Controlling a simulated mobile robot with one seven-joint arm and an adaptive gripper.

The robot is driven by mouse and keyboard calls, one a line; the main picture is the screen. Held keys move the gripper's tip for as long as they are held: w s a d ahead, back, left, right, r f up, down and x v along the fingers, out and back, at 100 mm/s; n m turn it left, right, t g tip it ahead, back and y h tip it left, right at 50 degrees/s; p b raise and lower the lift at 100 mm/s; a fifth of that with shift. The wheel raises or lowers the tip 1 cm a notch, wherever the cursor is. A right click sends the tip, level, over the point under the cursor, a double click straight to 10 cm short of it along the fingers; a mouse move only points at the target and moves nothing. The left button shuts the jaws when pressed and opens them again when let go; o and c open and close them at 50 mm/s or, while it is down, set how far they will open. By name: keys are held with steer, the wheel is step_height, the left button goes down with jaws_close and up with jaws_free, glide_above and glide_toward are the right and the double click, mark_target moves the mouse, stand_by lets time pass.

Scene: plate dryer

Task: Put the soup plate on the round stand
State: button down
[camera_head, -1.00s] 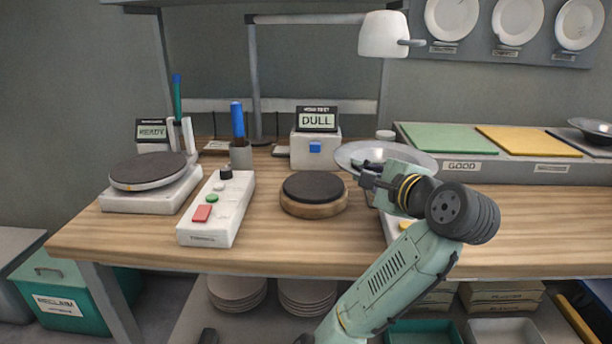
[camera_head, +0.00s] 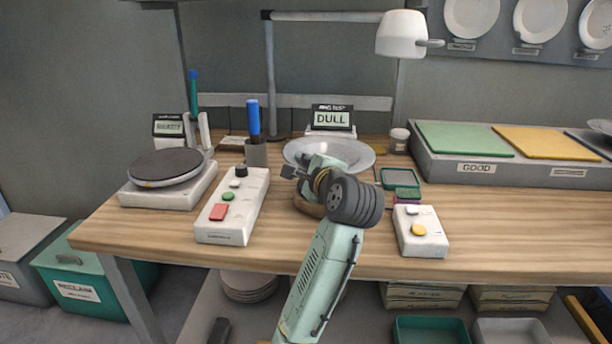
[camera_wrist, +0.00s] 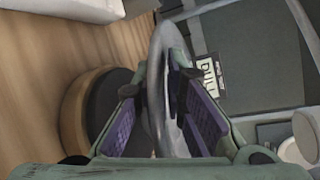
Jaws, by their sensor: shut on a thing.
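The soup plate (camera_head: 345,152) is a wide grey plate held about level in the head view, by its near rim. My gripper (camera_head: 303,174) is shut on that rim. In the wrist view the plate (camera_wrist: 160,75) shows edge-on between my two purple-padded fingers (camera_wrist: 160,115). The round stand, with a dark top and a wooden side, is mostly hidden behind my gripper in the head view; a bit of its wooden side (camera_head: 308,208) shows. In the wrist view the round stand (camera_wrist: 75,112) lies left of the fingers, apart from the plate in the picture.
A display reading DULL (camera_head: 332,118) stands behind the plate. A white button box (camera_head: 232,207) is to the left, another (camera_head: 420,232) to the right. A scale-like device with a dark disc (camera_head: 165,166) stands far left. The long grey GOOD tray (camera_head: 480,172) is at back right.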

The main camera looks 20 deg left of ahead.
steer(key=shift+f, duration=1.5)
steer(key=c, duration=1.6)
jaws_free()
steer(key=shift+f, duration=0.1)
steer(key=b+v, duration=0.2)
steer(key=v, duration=1)
